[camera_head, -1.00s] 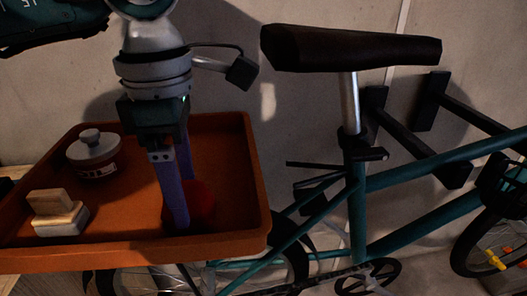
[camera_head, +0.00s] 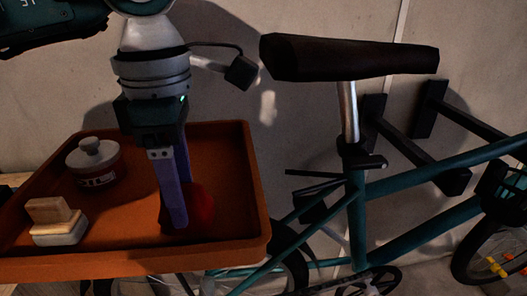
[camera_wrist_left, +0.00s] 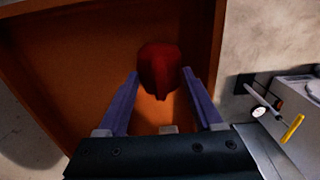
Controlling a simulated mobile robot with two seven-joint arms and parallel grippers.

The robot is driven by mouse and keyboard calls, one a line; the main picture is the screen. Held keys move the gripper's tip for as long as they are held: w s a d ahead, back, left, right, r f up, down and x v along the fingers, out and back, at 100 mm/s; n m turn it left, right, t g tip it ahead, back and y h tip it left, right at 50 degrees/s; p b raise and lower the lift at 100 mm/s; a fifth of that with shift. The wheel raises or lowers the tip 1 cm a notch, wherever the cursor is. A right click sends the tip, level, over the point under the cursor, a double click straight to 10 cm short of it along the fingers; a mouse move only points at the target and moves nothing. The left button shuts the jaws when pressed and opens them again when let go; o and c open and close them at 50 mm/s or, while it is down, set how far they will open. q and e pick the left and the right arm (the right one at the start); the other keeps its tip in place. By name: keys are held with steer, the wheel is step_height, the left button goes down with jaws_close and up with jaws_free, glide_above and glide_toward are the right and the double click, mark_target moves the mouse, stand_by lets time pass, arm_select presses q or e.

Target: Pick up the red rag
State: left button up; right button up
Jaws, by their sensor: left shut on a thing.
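The red rag (camera_head: 201,205) lies in the right part of the orange tray (camera_head: 225,256), partly behind my left gripper's fingers in the head view. In the left wrist view the rag (camera_wrist_left: 158,66) is a rounded red lump narrowing toward the space between the fingertips. My left gripper (camera_head: 178,222) points down into the tray with its purple fingers. In the wrist view its fingertips (camera_wrist_left: 160,78) are at the rag's near, narrow end, and the gripper is shut on the rag. The exact contact is hard to see. My right gripper is not in view.
A lidded pot (camera_head: 95,162) and a wooden-backed brush or block (camera_head: 56,222) stand at the tray's left. A teal bicycle (camera_head: 420,230) with a dark saddle (camera_head: 350,58) is close on the right. Black wall brackets (camera_head: 430,110) stick out behind it.

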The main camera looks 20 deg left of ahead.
arm_select(q)
step_height(320, 180, up, 19)
steer(key=p, duration=0.1)
steer(key=shift+p, duration=0.3)
